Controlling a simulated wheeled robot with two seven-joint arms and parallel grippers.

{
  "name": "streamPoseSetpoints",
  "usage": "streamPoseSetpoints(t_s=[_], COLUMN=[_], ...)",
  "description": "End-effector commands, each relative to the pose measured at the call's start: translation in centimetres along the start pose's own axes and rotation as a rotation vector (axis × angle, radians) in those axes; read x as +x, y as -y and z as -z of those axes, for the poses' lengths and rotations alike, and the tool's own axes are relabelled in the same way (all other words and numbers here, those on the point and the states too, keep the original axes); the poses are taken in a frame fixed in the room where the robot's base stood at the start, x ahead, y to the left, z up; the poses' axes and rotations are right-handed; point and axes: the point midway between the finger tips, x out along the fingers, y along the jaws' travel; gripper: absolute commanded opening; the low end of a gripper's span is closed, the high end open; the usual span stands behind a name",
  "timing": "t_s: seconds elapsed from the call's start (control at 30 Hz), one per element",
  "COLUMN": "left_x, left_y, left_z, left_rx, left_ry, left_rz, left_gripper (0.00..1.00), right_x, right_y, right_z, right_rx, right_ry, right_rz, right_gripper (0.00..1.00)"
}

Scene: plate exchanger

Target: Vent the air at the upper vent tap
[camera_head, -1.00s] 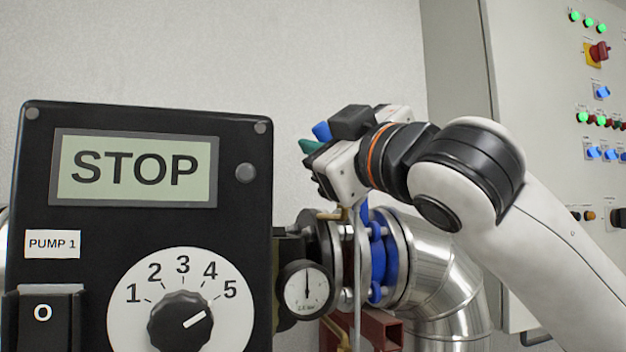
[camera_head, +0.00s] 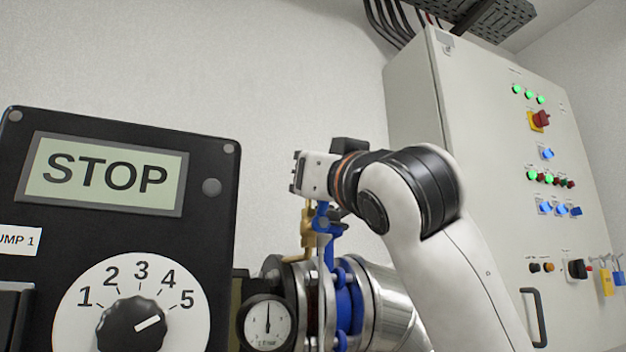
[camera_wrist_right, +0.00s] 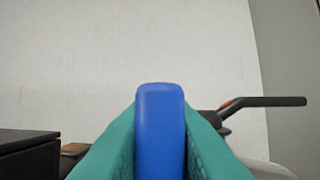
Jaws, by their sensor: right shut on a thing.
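The upper vent tap shows as a small brass fitting (camera_head: 308,228) above the pipe flanges, just under my right gripper (camera_head: 297,174). In the right wrist view the teal fingers of my right gripper (camera_wrist_right: 160,135) are closed on both sides of a blue handle (camera_wrist_right: 160,120), whose rounded end stands up between them. In the head view the gripper's fingers and the held handle are hidden by the gripper body. My left gripper is in neither current view.
The black pump box (camera_head: 200,265) with its STOP display stands at the left. A pressure gauge (camera_head: 267,321) and metal pipe (camera_head: 392,300) lie below the gripper. A grey control cabinet (camera_head: 470,200) stands at the right, with padlocks (camera_head: 606,281).

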Motion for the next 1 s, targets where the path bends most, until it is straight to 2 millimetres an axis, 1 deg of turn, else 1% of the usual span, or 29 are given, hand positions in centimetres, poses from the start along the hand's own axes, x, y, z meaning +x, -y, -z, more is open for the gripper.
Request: streamPoseSetpoints(t_s=[0.47, 0.5, 0.63, 0.9, 1.0], left_x=[0.09, 0.09, 0.09, 0.14, 0.50], left_y=[0.01, 0.01, 0.01, 0.00, 0.01], left_z=[0.03, 0.03, 0.03, 0.03, 0.07], left_rx=[0.000, 0.000, 0.000, 0.000, 0.000], left_ry=[0.000, 0.000, 0.000, 0.000, 0.000], left_rz=[0.000, 0.000, 0.000, 0.000, 0.000], left_gripper=[0.41, 0.41, 0.41, 0.41, 0.41], right_x=[0.00, 0.00, -0.01, -0.07, -0.68], right_y=[0.20, 0.21, 0.19, 0.14, 0.10], right_z=[-0.14, -0.15, -0.13, -0.06, 0.01], right_rx=[0.018, 0.018, 0.017, 0.014, 0.014], right_ry=[0.002, 0.002, 0.002, 0.002, 0.004], right_rz=[0.007, 0.007, 0.007, 0.006, 0.005], right_gripper=[0.00, 0.20, 0.41, 0.41, 0.41])
